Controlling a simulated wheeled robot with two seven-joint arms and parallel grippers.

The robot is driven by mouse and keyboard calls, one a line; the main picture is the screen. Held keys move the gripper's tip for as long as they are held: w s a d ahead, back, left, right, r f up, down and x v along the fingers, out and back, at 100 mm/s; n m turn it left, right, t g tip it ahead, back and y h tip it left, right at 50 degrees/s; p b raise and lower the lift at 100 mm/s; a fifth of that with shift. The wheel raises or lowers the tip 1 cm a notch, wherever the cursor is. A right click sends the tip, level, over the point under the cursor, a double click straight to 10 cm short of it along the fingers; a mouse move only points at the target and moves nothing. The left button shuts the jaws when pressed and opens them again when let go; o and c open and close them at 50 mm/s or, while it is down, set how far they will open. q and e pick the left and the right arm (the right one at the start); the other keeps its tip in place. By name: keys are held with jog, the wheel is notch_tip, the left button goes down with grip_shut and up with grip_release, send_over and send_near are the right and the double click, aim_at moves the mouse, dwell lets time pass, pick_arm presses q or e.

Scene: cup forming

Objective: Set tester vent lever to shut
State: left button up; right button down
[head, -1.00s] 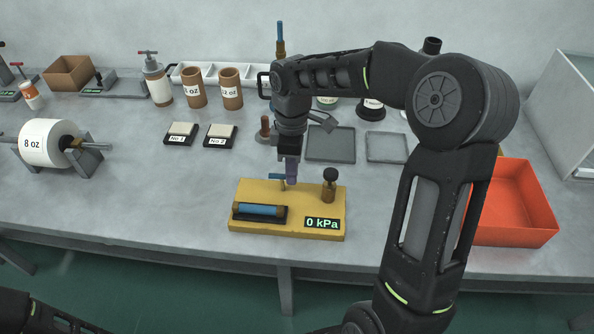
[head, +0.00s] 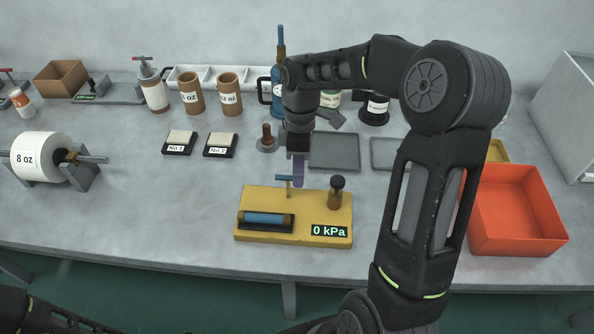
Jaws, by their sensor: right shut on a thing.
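The tester (head: 325,205) is a yellow block at the front middle of the bench. It carries a blue cylinder (head: 264,219) in a black cradle, a black-knobbed post (head: 337,190) and a display (head: 329,231) reading 0 kPa. The vent lever (head: 283,178) is a small blue bar on a thin post at the tester's back edge, lying roughly left to right. My right gripper (head: 298,177), with purple fingers pointing down, is shut on the lever's right end; the fingers hide that end. My left gripper is out of view.
An orange bin (head: 515,215) stands right, behind my right forearm. Grey trays (head: 334,150) lie behind the tester. A roll labelled 8 oz (head: 40,157) is on a stand at left. Two black pads (head: 220,145) lie left of centre. The bench left of the tester is clear.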

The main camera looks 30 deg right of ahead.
jog(key=shift+d+f, duration=0.15)
jog(key=shift+d, duration=0.1)
jog(key=c, duration=1.5)
grip_release()
jog(key=shift+w, duration=0.15)
jog(key=shift+o, duration=0.2)
jog(key=a+v, duration=0.1)
jog(key=v, duration=0.6)
jog(key=shift+d+r, duration=0.45)
jog(key=shift+d, duration=0.1)
